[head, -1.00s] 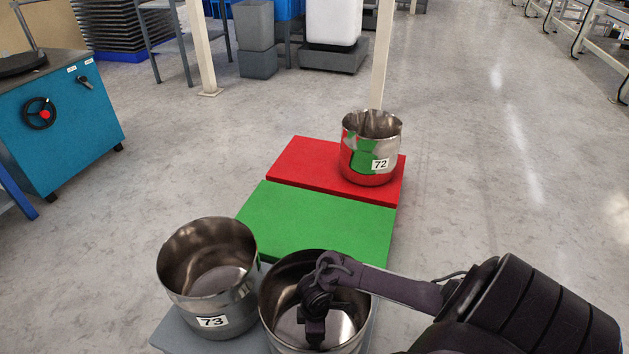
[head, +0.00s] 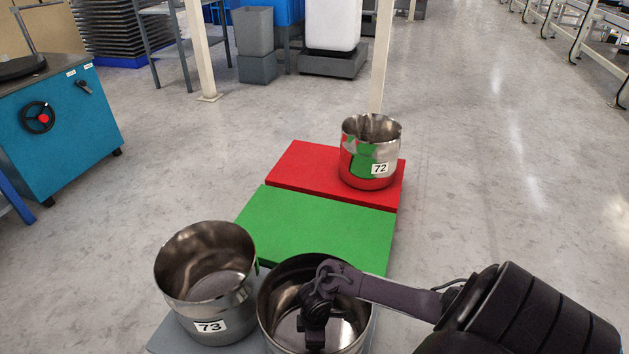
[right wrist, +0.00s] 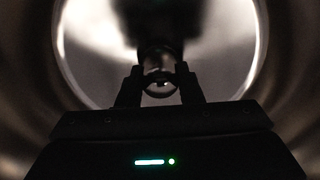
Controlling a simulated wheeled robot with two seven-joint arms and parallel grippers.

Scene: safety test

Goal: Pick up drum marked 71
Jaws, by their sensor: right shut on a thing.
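A steel drum (head: 277,318) with an open top stands at the bottom middle of the head view. No number shows on the part I see, and its lower front is cut off by the frame edge. My right gripper (head: 314,340) reaches down inside its mouth and is shut. In the right wrist view my right gripper (right wrist: 160,88) has a small rounded dark part between its fingers, with the shiny drum interior (right wrist: 85,50) around it. The exact contact is too dark to make out. My left gripper is not in view.
Drum 73 (head: 224,311) stands close at the left on a grey platform (head: 166,337). A green platform (head: 310,228) lies beyond, then a red one (head: 301,163) bearing drum 72 (head: 386,150). A blue machine (head: 75,135) is at left. Floor at right is clear.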

